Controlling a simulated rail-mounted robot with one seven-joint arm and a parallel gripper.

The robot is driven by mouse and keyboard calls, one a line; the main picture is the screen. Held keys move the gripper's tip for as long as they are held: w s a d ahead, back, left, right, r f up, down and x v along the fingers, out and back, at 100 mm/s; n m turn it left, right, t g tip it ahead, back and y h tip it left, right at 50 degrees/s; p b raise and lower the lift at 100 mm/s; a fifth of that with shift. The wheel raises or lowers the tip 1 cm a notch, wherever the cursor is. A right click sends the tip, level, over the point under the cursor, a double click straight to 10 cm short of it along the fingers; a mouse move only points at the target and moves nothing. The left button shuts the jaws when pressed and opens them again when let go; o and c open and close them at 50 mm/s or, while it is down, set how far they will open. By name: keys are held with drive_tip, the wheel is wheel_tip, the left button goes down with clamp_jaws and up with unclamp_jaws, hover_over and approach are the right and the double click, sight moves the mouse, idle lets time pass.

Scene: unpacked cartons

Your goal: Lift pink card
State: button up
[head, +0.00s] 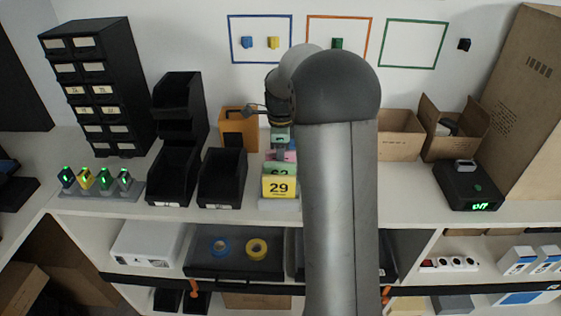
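The pink card (288,156) stands in a stack of cards on the shelf top, in the middle of the head view. Only a narrow strip of it shows, behind a green card (279,169) and a yellow card marked 29 (279,187). Another pale green card (279,136) shows behind it. My gripper (280,122) is above the back of this card row, at the end of my arm. Its fingers are small and mostly hidden, so its opening and any contact with a card are unclear.
An orange box (238,128) stands left of the cards, near black bins (221,178). Open cartons (452,128) and a black scale (468,186) stand at the right. My arm covers the shelf directly right of the cards.

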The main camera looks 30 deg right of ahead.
drive_tip(key=shift+f, duration=0.6)
clamp_jaws()
drive_tip(key=shift+r, duration=0.55)
wheel_tip(320, 180, up, 2)
drive_tip(key=shift+r, duration=0.1)
drive_tip(key=s+d+r+b, duration=0.2)
drive_tip(key=s+d+r, duration=0.5)
drive_tip(key=s, duration=0.5)
wheel_tip(320, 180, up, 3)
drive_tip(key=shift+f, duration=0.1)
drive_tip(key=shift+s, duration=0.1)
